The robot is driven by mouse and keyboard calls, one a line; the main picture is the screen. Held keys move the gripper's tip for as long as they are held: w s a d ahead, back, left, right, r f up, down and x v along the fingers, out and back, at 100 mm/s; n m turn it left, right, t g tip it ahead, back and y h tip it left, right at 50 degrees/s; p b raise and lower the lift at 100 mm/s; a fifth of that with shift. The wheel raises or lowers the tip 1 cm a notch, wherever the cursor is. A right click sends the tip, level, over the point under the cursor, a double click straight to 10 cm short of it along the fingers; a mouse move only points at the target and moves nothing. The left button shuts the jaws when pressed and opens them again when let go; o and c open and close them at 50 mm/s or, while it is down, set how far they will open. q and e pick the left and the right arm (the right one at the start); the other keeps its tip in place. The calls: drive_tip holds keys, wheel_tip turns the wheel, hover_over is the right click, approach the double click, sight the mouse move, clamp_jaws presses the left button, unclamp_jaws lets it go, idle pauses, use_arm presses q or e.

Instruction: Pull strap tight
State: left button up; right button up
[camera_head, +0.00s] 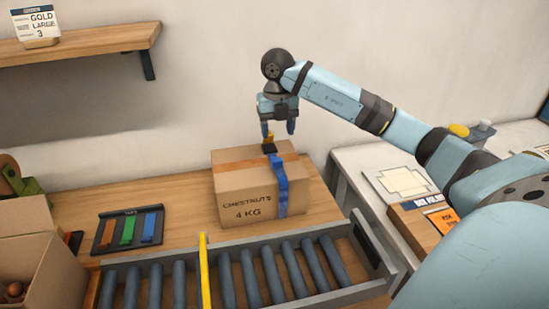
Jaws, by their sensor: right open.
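A closed cardboard box (236,207) marked "CHESTNUTS 4 KG" sits on the wooden bench behind the roller conveyor. A blue strap (281,185) runs over the right part of its top and down its front. A small black piece (269,148) sits on the strap at the top of the box, with a small yellow piece (268,136) just above it. My right gripper (279,129) points down above the box top, open, its fingers close to the yellow piece. I cannot tell whether they touch it. My left gripper is not in view.
A roller conveyor (218,274) with a yellow bar (204,270) runs along the front. A dark rack (127,230) with red, green and blue strips lies left of the box. An open carton (45,262) holding chestnuts stands at far left. A white table (365,160) is at right.

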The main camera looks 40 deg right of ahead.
sight(277, 158)
wheel_tip(277, 158, down, 10)
drive_tip(key=shift+w+f, duration=0.1)
drive_tip(key=shift+f, duration=0.05)
idle(0.3)
clamp_jaws()
drive_tip(key=shift+s+a, duration=0.45)
drive_tip(key=shift+s, duration=0.35)
drive_tip(key=shift+s+a, duration=0.45)
drive_tip(key=shift+s, duration=0.35)
unclamp_jaws()
wheel_tip(277, 158, up, 14)
drive_tip(key=shift+p, duration=0.3)
